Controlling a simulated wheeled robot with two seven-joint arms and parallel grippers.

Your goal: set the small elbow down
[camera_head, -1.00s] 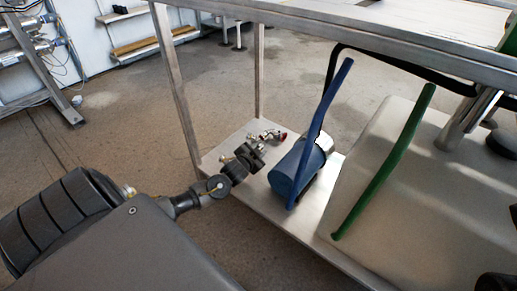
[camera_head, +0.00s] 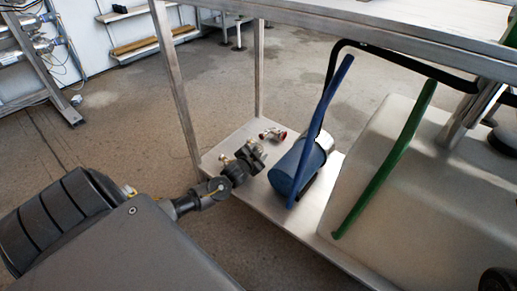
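My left gripper (camera_head: 254,152) reaches in from the lower left, over the left part of the cart's metal lower shelf (camera_head: 240,137). Its fingers are dark and small in the picture, and I cannot tell whether they are open or shut. A small metal fitting with red parts (camera_head: 273,134) lies on the shelf just beyond the fingertips. I cannot tell whether this is the small elbow. No elbow shows clearly in the fingers; anything between them is too small to make out. My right gripper is out of view.
A blue cylinder (camera_head: 292,168) lies on the shelf right of my gripper, with a blue hose (camera_head: 333,95) rising beside it. A pale tank (camera_head: 400,190) and a green hose (camera_head: 390,155) fill the right. A cart leg (camera_head: 172,75) stands at left.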

